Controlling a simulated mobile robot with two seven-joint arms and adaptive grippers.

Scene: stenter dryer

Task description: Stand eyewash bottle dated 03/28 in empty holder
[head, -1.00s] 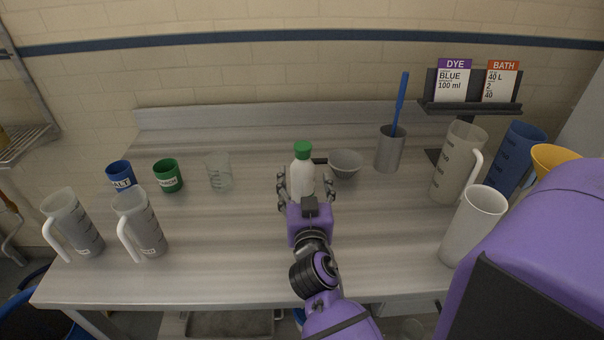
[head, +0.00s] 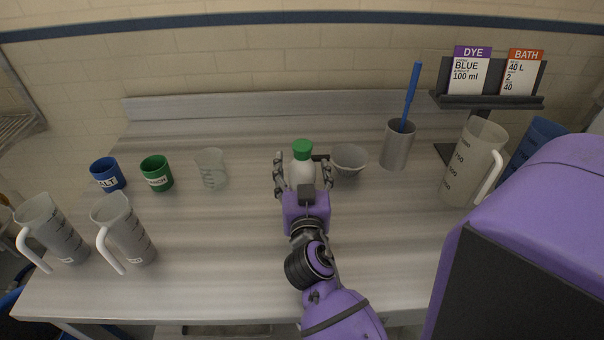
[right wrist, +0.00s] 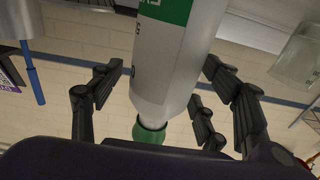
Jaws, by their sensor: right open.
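A white bottle with a green cap (head: 302,150) stands upright on the steel bench in the head view. My right gripper (head: 303,176) is open, with its fingers on both sides of the bottle. In the right wrist view the bottle (right wrist: 172,75) appears upside down between the spread fingers, with gaps at its sides. A green label with white letters shows in part; no date can be read. The bottle's lower front is hidden by my gripper in the head view. I cannot make out an empty holder. My left gripper is not in view.
A grey bowl (head: 349,161) stands close right of the bottle, with a dark piece between them. A metal cup (head: 396,150) holds a blue rod. Jugs, small cups and a clear beaker (head: 211,169) stand left; a large jug (head: 472,165) and card stand (head: 490,101) are right.

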